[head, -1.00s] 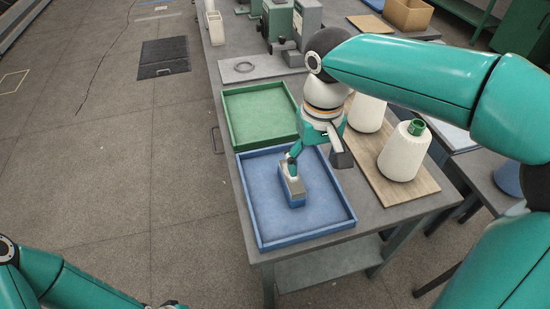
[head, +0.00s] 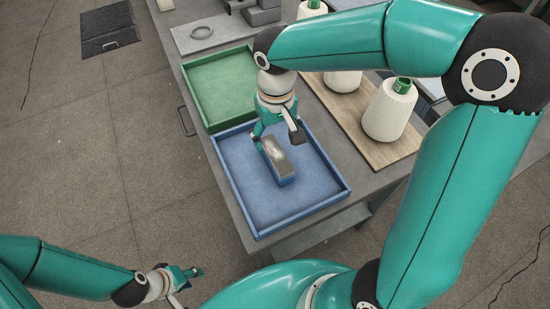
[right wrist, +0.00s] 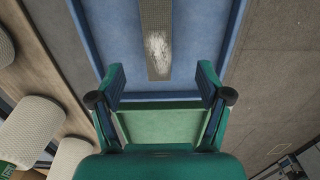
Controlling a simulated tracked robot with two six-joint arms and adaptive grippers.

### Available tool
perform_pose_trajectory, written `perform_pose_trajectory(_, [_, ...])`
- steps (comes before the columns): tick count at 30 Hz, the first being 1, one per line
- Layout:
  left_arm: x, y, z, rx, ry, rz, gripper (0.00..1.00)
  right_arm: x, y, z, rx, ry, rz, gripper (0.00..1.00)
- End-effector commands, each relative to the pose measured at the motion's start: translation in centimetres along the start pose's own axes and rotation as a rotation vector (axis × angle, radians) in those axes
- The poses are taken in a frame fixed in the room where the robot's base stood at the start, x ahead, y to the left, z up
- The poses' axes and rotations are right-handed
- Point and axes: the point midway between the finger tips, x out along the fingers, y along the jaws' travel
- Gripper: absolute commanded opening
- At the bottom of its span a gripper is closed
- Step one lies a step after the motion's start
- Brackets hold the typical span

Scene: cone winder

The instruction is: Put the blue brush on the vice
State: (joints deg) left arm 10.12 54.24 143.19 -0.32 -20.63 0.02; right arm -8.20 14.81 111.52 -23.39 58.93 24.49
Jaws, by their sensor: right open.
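The blue brush (head: 277,162), a block with a grey top and blue lower part, lies in the blue tray (head: 340,196). My right gripper (head: 278,140) is open above the tray, close to the brush's far end. In the right wrist view, the brush (right wrist: 157,40) shows a whitish patch on its grey face. It lies ahead of the open right fingers (right wrist: 162,72), with nothing between them. A grey, vice-like body (head: 262,14) is cut off by the top edge of the head view. My left gripper (head: 186,276) is low at the left, off the table; its finger opening is unclear.
An empty green tray (head: 218,88) adjoins the blue tray. White yarn cones (head: 388,112) stand on a wooden board (head: 345,112) to the right. Open floor is left of the table.

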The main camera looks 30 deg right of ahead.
Motion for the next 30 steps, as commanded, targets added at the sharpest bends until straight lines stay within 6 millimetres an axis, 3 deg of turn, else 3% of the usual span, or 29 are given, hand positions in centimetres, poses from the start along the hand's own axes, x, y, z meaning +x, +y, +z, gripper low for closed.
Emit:
perform_pose_trajectory(10, [-0.2, 0.1, 0.0, 0.000, 0.000, 0.000, 0.40, 2.7, 0.1, -0.1, 0.001, -0.002, 0.000, 0.77])
perform_pose_trajectory(18, [-0.7, 0.2, 0.0, 0.000, 0.001, 0.000, 0.40, 6.4, 0.3, -0.4, 0.000, -0.004, -0.001, 0.77])
perform_pose_trajectory(27, [-0.7, 0.2, 0.0, 0.000, 0.000, 0.000, 0.40, 7.0, 0.3, -0.5, 0.000, 0.001, -0.002, 0.77])
perform_pose_trajectory(30, [-0.7, 0.2, 0.0, 0.000, 0.000, 0.000, 0.40, 7.0, 0.3, -0.5, 0.000, 0.001, -0.002, 0.64])
